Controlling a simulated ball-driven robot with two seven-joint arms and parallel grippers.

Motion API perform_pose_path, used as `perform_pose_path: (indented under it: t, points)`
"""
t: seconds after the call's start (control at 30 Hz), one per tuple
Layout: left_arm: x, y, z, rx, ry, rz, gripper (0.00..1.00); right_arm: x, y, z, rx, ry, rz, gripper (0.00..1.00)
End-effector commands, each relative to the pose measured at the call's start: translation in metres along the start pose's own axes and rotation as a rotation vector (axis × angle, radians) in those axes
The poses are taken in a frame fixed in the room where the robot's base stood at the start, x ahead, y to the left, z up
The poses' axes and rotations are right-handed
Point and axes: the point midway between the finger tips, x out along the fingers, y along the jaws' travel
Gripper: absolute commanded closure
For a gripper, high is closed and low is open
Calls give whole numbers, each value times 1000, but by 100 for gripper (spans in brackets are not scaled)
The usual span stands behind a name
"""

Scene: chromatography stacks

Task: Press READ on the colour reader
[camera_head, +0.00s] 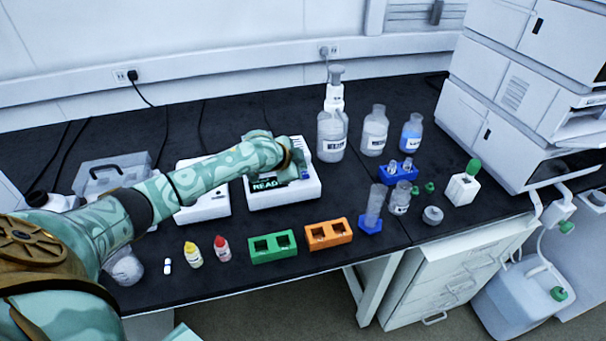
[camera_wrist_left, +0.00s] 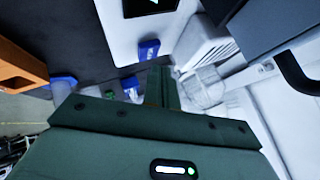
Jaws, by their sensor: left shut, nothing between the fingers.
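A white casing with a dark screen (camera_wrist_left: 150,7), probably the reader, lies beyond the fingertips. I cannot tell whether the fingers touch it. My right gripper is not in view.
A green block (camera_head: 272,258) and an orange block (camera_head: 328,244) stand in front of the reader. Yellow-capped (camera_head: 193,255) and red-capped (camera_head: 222,249) bottles stand left of them. Wash bottle (camera_head: 332,133), other bottles and a blue rack (camera_head: 400,179) stand to the right.

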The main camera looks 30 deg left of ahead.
Motion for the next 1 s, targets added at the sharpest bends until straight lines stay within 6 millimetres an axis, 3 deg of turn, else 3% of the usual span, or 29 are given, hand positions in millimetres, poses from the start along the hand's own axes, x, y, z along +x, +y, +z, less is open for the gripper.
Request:
perform_pose_path:
  t: [1.0]
  points:
    - [5, 4, 4, 0, 0, 0, 100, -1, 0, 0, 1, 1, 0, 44]
